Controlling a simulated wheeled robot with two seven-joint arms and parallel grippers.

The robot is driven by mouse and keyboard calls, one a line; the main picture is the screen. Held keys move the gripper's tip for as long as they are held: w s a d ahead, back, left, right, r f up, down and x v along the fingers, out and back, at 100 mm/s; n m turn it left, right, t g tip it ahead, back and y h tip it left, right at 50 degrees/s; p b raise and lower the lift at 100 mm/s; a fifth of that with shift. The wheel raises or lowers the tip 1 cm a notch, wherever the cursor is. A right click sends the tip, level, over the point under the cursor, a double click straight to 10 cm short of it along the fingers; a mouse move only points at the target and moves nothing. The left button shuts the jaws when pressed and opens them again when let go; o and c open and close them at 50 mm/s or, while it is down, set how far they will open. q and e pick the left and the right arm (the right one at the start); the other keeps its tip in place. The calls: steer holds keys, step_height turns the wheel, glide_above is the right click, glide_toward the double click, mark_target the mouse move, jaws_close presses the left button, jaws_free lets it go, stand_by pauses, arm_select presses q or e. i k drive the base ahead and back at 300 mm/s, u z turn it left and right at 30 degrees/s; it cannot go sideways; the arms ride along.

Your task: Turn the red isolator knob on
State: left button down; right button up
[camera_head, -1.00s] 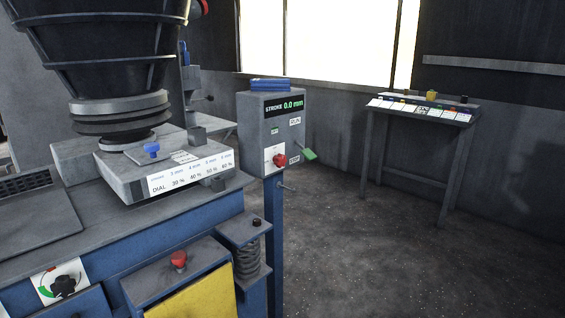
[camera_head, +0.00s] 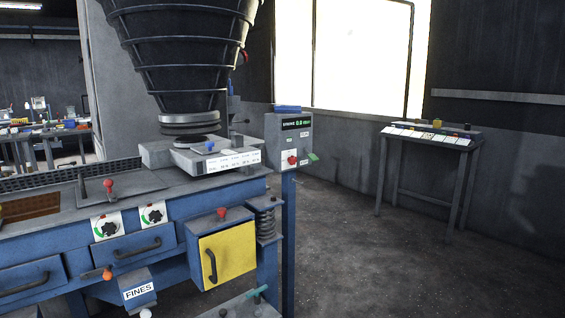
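The red isolator knob (camera_head: 292,160) sits on a white plate on the front of the grey control box (camera_head: 290,141). The box stands on a blue post at the middle of the view and has a small display reading 0.0 at its top. The angle of the knob is too small to tell. A green lever or tag (camera_head: 313,157) sticks out at the box's right side. Neither of my grippers is in view.
A blue machine bench (camera_head: 170,239) with drawers, black dials and a yellow door (camera_head: 229,254) fills the left and centre. A dark hopper (camera_head: 183,45) hangs above it. A side table (camera_head: 431,140) stands at the back right. The floor (camera_head: 370,250) at right is clear.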

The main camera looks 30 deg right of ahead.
mark_target(292, 160)
steer(key=z, duration=0.75)
steer(key=i, duration=0.7)
steer(key=z, duration=0.85)
steer(key=i, duration=0.95)
steer(key=u, duration=0.4)
